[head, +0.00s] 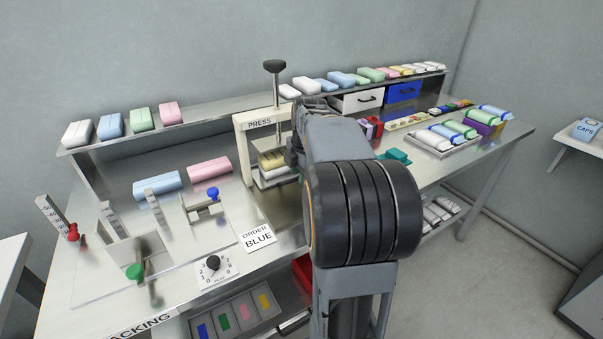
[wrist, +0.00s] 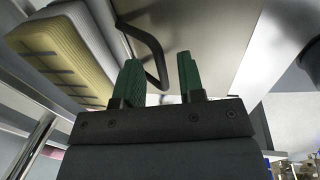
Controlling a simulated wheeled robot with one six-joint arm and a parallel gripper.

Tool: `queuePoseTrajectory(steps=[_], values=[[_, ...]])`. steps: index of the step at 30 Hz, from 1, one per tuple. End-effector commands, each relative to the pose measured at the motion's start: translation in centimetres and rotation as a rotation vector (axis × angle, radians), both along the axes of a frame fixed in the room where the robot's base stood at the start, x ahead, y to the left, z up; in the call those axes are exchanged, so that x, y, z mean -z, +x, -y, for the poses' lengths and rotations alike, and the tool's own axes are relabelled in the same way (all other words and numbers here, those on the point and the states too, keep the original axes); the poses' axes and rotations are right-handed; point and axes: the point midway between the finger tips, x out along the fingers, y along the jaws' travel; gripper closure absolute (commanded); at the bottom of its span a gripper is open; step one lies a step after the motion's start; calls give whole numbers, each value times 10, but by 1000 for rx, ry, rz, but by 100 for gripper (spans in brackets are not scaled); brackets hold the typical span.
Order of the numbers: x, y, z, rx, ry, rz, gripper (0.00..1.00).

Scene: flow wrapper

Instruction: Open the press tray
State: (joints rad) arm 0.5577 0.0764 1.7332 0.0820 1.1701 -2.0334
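The press (head: 243,150) stands at the middle of the bench, a cream frame with a black knob on top. Inside it are a yellowish ribbed block (head: 271,158) and a pale tray (head: 275,178); my arm hides their right side. In the wrist view, the ribbed yellow block (wrist: 50,62) is at upper left. A black bar handle (wrist: 151,45) on a pale flat panel (wrist: 205,35) reaches down to between the green fingertips of my gripper (wrist: 160,75). The fingers are apart, with the handle closer to the left finger. Whether it touches is unclear.
A rear shelf (head: 215,113) carries several coloured packs. A white drawer (head: 357,101) and a blue drawer (head: 403,91) sit behind my arm. Left of the press are an order card (head: 258,237), a dial (head: 213,264) and the sealing fixtures (head: 203,205).

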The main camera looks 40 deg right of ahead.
Motion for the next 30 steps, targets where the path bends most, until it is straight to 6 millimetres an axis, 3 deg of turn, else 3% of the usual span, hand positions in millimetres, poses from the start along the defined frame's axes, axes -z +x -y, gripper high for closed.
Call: queuePoseTrajectory(steps=[5,16,30], values=[[0,0,0,0,0,0,66],[0,0,0,0,0,0,100],[0,-7,-1,2,0,-1,100]])
